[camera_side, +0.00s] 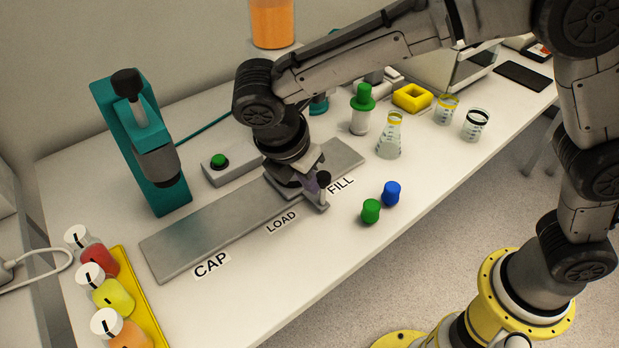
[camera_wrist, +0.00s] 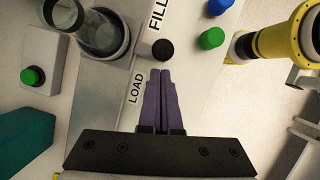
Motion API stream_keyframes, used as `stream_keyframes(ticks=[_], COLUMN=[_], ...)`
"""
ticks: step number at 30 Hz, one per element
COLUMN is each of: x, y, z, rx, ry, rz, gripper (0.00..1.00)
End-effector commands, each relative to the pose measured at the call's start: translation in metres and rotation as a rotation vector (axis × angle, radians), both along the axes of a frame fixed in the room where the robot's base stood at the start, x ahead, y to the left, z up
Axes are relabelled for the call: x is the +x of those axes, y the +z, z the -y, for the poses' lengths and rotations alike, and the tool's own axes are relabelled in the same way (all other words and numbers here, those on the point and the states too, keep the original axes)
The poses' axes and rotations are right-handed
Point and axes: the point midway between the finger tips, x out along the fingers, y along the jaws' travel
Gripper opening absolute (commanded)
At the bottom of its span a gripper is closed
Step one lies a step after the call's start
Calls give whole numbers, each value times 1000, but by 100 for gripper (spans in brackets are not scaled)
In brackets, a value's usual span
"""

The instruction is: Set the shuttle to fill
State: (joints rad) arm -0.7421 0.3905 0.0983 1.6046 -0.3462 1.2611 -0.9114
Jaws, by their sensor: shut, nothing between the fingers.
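The shuttle (camera_wrist: 122,50) is a grey carriage on the long metal track (camera_side: 195,236). Its black knob (camera_wrist: 194,52) also shows in the side view (camera_side: 323,178), between the LOAD label (camera_side: 281,222) and the FILL label (camera_side: 341,186). A clear glass vessel (camera_wrist: 103,32) stands on the shuttle in the wrist view; my gripper hides it in the side view. My gripper (camera_wrist: 161,72) is shut and empty, its purple fingers pointing at the shuttle's arm. The fingertips are beside the knob on its LOAD side; I cannot tell whether they touch.
A teal press (camera_side: 150,150) stands behind the track's CAP end (camera_side: 211,264). A green-button box (camera_side: 222,168) is behind the track. Green (camera_side: 371,211) and blue (camera_side: 391,193) caps lie in front of FILL. A flask (camera_side: 390,138) stands beyond the FILL end. Bottles sit on a yellow tray (camera_side: 143,290).

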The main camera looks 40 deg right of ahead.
Motion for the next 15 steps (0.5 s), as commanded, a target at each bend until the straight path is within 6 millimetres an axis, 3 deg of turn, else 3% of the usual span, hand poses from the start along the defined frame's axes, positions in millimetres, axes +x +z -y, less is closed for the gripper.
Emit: stream_keyframes(ticks=[15], x=[1], y=[0], z=[12], rx=[0], ry=[-1], rz=[-1], gripper=[0])
